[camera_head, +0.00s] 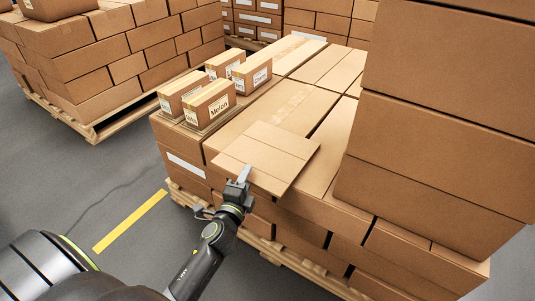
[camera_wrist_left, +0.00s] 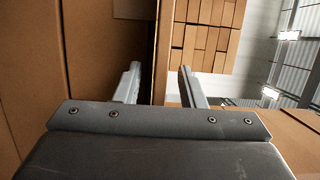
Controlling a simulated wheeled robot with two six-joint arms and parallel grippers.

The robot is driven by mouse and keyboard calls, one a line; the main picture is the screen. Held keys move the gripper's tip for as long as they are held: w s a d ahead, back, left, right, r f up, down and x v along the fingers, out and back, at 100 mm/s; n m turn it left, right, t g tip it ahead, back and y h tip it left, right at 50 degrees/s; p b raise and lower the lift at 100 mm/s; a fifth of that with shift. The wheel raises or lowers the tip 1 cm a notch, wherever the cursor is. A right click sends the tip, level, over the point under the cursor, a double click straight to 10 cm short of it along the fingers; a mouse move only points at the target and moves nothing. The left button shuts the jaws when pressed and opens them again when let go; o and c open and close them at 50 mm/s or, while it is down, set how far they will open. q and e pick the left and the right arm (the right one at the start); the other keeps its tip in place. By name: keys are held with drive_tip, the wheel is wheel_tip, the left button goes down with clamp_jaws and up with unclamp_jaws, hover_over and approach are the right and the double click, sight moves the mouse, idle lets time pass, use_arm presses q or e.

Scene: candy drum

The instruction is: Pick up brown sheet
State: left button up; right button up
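The brown sheet (camera_head: 268,152) is a flat, creased cardboard piece lying on top of the box stack, its near edge sticking out over the stack's front side. My left gripper (camera_head: 243,174) is at this near edge, one finger showing over the sheet's margin. In the left wrist view the gripper's two fingers (camera_wrist_left: 160,84) stand apart, and a thin brown edge (camera_wrist_left: 163,50), which looks like the sheet, runs between them with gaps on both sides. I cannot tell whether either finger touches it. My right gripper is in no view.
Small labelled cartons (camera_head: 209,105) stand left of the sheet. A tall stack of large boxes (camera_head: 440,120) rises close on the right. Another loaded pallet (camera_head: 110,60) stands at the back left. The grey floor (camera_head: 100,175) at left is clear, with a yellow stripe (camera_head: 130,220).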

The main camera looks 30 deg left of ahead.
use_arm(q)
drive_tip(key=shift+w, duration=0.2)
clamp_jaws()
drive_tip(key=shift+r, duration=0.1)
